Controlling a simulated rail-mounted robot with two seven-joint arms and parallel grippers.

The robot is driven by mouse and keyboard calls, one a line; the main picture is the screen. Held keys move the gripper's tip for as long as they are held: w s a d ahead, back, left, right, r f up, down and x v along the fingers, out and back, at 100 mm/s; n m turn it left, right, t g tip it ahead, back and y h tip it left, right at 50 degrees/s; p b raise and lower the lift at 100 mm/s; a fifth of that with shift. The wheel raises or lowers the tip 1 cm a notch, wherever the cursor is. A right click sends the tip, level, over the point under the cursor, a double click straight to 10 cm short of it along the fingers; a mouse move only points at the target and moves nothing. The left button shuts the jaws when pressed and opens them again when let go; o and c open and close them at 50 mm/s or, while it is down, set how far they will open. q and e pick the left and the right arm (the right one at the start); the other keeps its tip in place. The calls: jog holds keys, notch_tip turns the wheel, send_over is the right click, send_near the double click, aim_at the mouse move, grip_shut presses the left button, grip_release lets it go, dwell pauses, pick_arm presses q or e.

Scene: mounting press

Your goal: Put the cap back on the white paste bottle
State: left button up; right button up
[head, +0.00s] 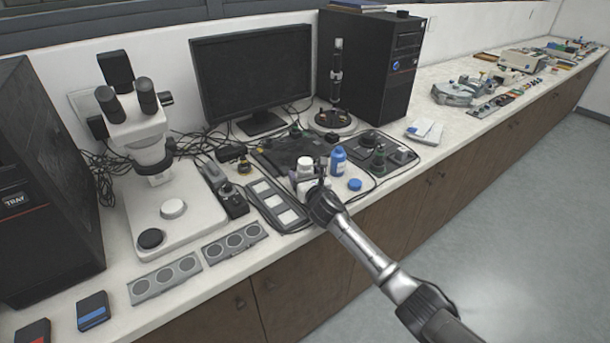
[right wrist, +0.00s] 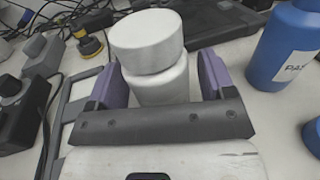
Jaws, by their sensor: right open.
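The white bottle (head: 305,165) stands upright near the bench's front edge, with a wider white cap-like top on it; in the right wrist view this top (right wrist: 147,40) sits above the narrower white body (right wrist: 158,85). My right gripper (head: 315,185) is open, its purple-lined fingers (right wrist: 157,85) on either side of the white body, with gaps visible. Whether the top is fully seated cannot be told. A blue bottle (head: 338,161) stands just right, with a partly visible label in the wrist view (right wrist: 287,55). A round blue cap (head: 355,184) lies in front of it. My left gripper is not in view.
A grey tray with pale squares (head: 262,194) lies left of the white bottle. Dark plates with knobs (head: 379,155), a monitor (head: 252,75) and cables are behind. A microscope (head: 140,130) stands left. The bench's front edge is close.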

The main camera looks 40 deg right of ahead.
jog(key=shift+r, duration=0.15)
jog(key=shift+s+a, duration=0.1)
jog(key=shift+s, duration=0.15)
jog(key=p+v, duration=0.3)
jog(key=v, duration=0.7)
jog(key=shift+p, duration=0.3)
jog(key=shift+v, duration=0.75)
jog(key=shift+a, duration=0.1)
